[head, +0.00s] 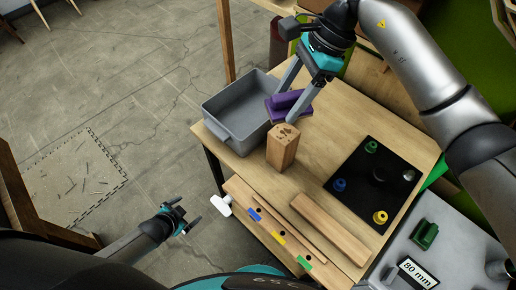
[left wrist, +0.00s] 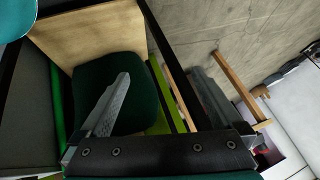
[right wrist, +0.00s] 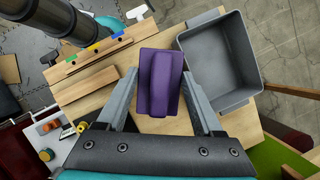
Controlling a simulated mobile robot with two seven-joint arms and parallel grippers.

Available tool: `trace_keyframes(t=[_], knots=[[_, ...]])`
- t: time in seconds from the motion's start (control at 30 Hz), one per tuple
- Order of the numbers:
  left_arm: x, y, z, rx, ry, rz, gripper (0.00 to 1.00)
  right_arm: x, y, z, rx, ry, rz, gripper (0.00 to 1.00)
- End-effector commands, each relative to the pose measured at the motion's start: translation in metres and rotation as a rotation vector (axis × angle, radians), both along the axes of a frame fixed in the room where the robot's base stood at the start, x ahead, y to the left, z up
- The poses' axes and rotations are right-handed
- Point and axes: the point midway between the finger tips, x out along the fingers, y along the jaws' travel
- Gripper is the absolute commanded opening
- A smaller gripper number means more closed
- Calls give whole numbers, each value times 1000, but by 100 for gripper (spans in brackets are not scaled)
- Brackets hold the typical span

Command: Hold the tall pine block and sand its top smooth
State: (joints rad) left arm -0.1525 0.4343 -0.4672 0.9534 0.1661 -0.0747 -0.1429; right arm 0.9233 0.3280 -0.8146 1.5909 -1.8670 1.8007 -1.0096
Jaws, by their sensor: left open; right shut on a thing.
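The tall pine block (head: 282,150) stands upright on the wooden table, near its left edge in the head view. A purple sanding block (head: 291,100) with a raised grip is just behind it; it also shows in the right wrist view (right wrist: 160,82). My right gripper (head: 284,108) is shut on the purple block, one finger at each side. I cannot tell whether the purple block touches the table. The pine block is not visible in the right wrist view. My left gripper (head: 182,217) is open and empty, left of the table and apart from the pine block.
A grey bin (head: 238,136) stands at the table's back left. A black mat (head: 350,190) with several coloured pieces lies at the right. A long wood strip (head: 330,228) lies along the front, near several coloured tags. A dark green padded seat (left wrist: 110,95) shows in the left wrist view.

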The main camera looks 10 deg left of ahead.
Motion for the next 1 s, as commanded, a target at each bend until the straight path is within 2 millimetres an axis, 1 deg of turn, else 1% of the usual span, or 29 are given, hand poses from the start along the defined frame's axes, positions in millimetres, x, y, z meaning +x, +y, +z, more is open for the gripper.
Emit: trace_keyframes(t=[0.03, 0.1, 0.17, 0.2, 0.27, 0.3, 0.37, 0.4, 0.5, 0.57, 0.7, 0.77, 0.87, 0.97, 1.0], knots=[[26, 6, 20, 14, -62, -61, 100, 0, 0, 0, 0, -1, 0, 10], [53, 7, 45, 24, -134, -137, 100, 0, 0, 0, 0, 0, 0, 10], [72, 5, 67, 31, -191, -205, 100, 0, 0, 0, 0, 0, 0, 10], [82, 4, 81, 37, -224, -248, 100, 0, 0, 0, 0, 0, 0, 10], [96, 1, 102, 42, -273, -313, 100, 0, 0, 0, 0, 0, 0, 10], [103, -1, 115, 44, -304, -356, 100, 0, 0, 0, 0, 0, 0, 10], [111, -5, 135, 48, -343, -418, 100, 0, 0, 0, 0, 0, 0, 10], [115, -8, 148, 49, -368, -459, 100, 0, 0, 0, 0, 0, 0, 10], [118, -15, 177, 49, -420, -555, 100, 0, 0, 0, 0, 0, 0, 10], [116, -21, 193, 45, -446, -609, 100, 0, 0, 0, 0, 0, 0, 10], [105, -37, 226, 14, -489, -708, 100, 0, 0, 0, 0, 0, 0, 10], [98, -48, 236, -13, -499, -734, 100, 0, 0, 0, 0, 0, 0, 10], [86, -73, 249, -74, -510, -757, 100, 0, 0, 0, 0, 0, 0, 10], [73, -111, 260, -171, -515, -750, 100, 0, 0, 0, 0, 0, 0, 10], [69, -129, 264, -216, -516, -735, 100, 0, 0, 0, 0, 0, 0, 10]])
